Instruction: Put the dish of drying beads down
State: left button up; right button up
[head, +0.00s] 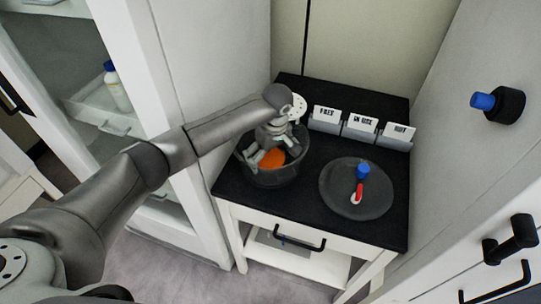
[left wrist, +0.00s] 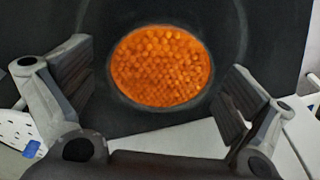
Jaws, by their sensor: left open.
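The dish of orange drying beads (head: 273,158) sits inside a clear round glass vessel (head: 279,180) at the left of the black-topped cabinet. In the left wrist view the round bed of beads (left wrist: 161,66) lies between the fingers, inside the vessel's faint round outline. My left gripper (head: 264,156) reaches down over the vessel from the left. Its two fingers are spread open on either side of the dish, with a gap to the beads on each side, and it holds nothing. My right gripper is in neither view.
Several labelled card holders (head: 359,128) stand along the back. White cabinets rise at left and right. Some bare top lies between vessel and lid.

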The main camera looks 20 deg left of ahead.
aim_at(273, 161)
pick_arm(q)
notch_tip(273, 161, up, 12)
jog(key=d, duration=0.1)
jog(key=shift+s, duration=0.45)
jog(key=shift+d, duration=0.1)
jog(key=shift+s, duration=0.1)
